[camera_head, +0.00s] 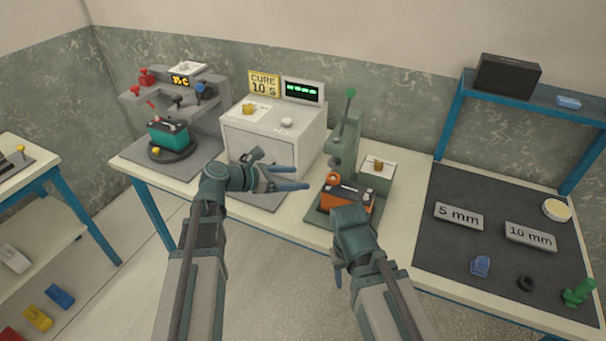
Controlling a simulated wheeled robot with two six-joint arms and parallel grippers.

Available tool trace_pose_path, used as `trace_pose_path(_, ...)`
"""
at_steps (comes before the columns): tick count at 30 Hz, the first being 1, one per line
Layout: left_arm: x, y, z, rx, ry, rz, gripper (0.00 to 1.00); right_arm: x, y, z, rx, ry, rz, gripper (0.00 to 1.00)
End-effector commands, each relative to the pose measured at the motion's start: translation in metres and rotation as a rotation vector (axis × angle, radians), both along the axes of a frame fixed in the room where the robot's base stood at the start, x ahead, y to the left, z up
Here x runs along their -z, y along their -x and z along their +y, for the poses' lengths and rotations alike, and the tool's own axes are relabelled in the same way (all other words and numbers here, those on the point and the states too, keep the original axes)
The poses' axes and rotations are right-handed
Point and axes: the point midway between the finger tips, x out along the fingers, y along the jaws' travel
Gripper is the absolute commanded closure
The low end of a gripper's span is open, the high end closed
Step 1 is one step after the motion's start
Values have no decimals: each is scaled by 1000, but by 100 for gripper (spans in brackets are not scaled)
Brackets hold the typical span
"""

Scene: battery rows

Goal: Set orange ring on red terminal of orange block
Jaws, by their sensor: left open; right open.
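The orange block (329,203) sits on the green press base (316,217) at the centre of the bench. It has a dark top. The orange ring (333,178) shows at the block's far left end, under the press head; I cannot tell whether it is around a terminal.
The green press (343,142) with its lever stands over the block. A white oven (263,143) stands behind my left gripper. A teal block (167,137) sits on a round stand at left. A dark mat (450,260) with labels and small parts lies at right.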

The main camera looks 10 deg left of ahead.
Motion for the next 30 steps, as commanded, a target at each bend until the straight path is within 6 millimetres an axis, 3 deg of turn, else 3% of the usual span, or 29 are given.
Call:
trace_pose_path(6,1,4,-1,15,-16,-6,19,-1,0,0,0,0,0,50)
trace_pose_path(11,31,33,-34,225,-256,-112,19,-1,0,0,0,0,0,50)
trace_pose_path(16,87,100,-74,762,-709,-357,19,-1,0,0,0,0,0,50)
trace_pose_path(21,124,159,-76,1382,-1039,-590,19,-1,0,0,0,0,0,50)
trace_pose_path(27,135,196,-58,1956,-1195,-745,19,-1,0,0,0,0,0,50)
trace_pose_path(30,135,204,-52,2122,-1215,-775,19,-1,0,0,0,0,0,50)
